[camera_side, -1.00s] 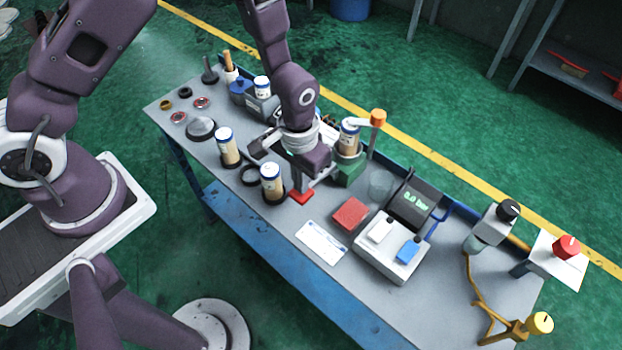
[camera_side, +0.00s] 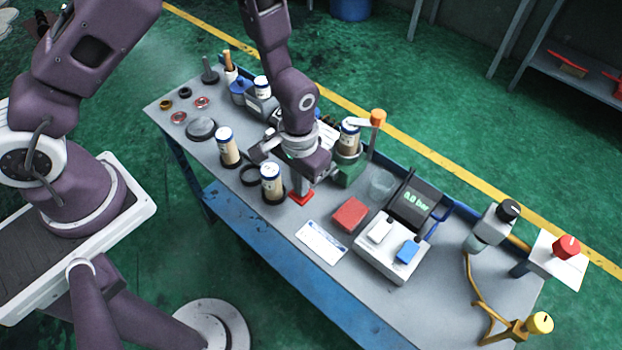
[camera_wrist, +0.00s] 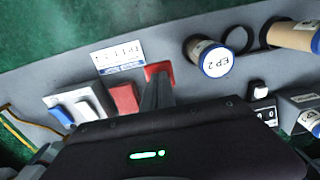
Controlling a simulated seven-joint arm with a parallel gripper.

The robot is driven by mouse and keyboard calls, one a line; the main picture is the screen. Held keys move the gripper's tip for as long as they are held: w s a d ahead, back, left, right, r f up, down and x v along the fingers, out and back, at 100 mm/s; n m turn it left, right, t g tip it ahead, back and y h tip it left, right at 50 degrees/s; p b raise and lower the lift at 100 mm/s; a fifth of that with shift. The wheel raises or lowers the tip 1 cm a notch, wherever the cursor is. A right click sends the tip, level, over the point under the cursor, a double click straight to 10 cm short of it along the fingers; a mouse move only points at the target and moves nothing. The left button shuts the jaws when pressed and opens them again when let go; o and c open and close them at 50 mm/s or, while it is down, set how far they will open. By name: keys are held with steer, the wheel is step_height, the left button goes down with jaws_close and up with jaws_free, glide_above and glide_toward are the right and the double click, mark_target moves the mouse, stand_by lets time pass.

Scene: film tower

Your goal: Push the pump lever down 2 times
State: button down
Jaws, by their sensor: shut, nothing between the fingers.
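A flat red pad (camera_side: 301,199) sits low over the grey bench; it looks like the end of the pump lever, whose arm I cannot make out. My gripper (camera_side: 301,189) is shut and empty, pointing down with its fingertips at the pad. In the wrist view, the closed dark fingers (camera_wrist: 158,88) reach the red pad (camera_wrist: 158,69); whether they touch or press it is hard to tell. A dark gauge box (camera_side: 412,207) to the right shows green digits ending in "bar".
A labelled canister (camera_side: 271,184) stands close left of my gripper, another (camera_side: 227,150) farther left. A red block (camera_side: 350,214), a white card (camera_side: 321,242) and a box with white and blue switches (camera_side: 392,247) lie to the right. An orange-topped post (camera_side: 377,130) stands behind.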

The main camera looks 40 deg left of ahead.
steer(key=shift+f, duration=1.6)
steer(key=shift+r, duration=2.55)
steer(key=a+r+t, duration=0.1)
steer(key=a+r, duration=0.1)
steer(key=r, duration=0.7)
steer(key=a+r+t, duration=0.1)
steer(key=a+r, duration=0.1)
steer(key=r, duration=0.7)
steer(key=s+a+r+t, duration=0.1)
steer(key=s+a+r, duration=0.2)
steer(key=s+r, duration=0.3)
steer(key=s+a+r+t, duration=0.2)
steer(key=s+r, duration=0.4)
steer(key=s, duration=0.5)
steer(key=shift+a+r+t, duration=0.3)
steer(key=shift+a+r, duration=0.05)
steer(key=shift+a, duration=0.35)
